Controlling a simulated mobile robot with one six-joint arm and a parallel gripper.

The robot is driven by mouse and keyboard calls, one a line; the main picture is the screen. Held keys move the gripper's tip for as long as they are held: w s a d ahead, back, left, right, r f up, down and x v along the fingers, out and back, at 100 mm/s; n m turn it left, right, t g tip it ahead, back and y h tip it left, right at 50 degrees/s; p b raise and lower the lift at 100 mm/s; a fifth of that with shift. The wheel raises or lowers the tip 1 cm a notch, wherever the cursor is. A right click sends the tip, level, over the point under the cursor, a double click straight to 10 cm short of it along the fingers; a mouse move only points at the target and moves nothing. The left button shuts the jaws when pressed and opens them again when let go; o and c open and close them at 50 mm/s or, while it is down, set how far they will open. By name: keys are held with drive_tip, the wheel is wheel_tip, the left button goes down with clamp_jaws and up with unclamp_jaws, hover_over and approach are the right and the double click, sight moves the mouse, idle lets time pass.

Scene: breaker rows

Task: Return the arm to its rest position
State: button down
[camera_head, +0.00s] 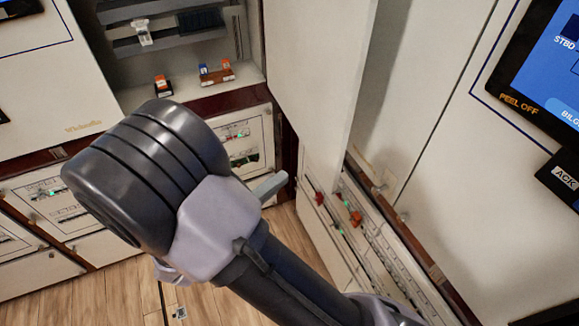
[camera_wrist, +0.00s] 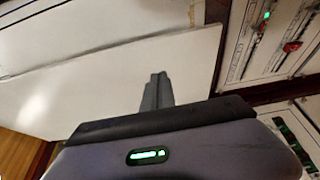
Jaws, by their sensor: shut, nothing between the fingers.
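My gripper (camera_wrist: 157,92) shows in the wrist view as two grey fingers pressed together with nothing between them. It points toward a white panel (camera_wrist: 95,82), and the frames do not show whether it touches it. In the head view my arm (camera_head: 215,225) is folded across the middle, its thick dark joint in front. A light grey piece, probably my fingertips, sticks out to its right in front of the lower cabinet. The rest of my gripper is hidden there behind the arm.
A tall white door (camera_head: 318,75) stands open right of the arm. A breaker row with red and orange parts (camera_head: 355,218) runs low behind it. An open compartment (camera_head: 190,90) holds small breakers. A blue screen (camera_head: 545,70) is at right. Wooden floor (camera_head: 90,300) shows below.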

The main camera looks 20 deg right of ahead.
drive_tip(key=s+a, duration=0.4)
drive_tip(key=s, duration=0.1)
drive_tip(key=s+d+m+g+y+b, duration=0.3)
drive_tip(key=s+d+m+g+y, duration=0.4)
drive_tip(key=s+d+g+y, duration=0.35)
drive_tip(key=w+a+r+m+t+y+b, duration=0.1)
drive_tip(key=a+r+m+t+y, duration=0.2)
drive_tip(key=a+r+t+y, duration=0.2)
drive_tip(key=shift+a+r+t+y, duration=0.25)
drive_tip(key=shift+r+t+y, duration=0.5)
drive_tip(key=shift+t+y, duration=0.45)
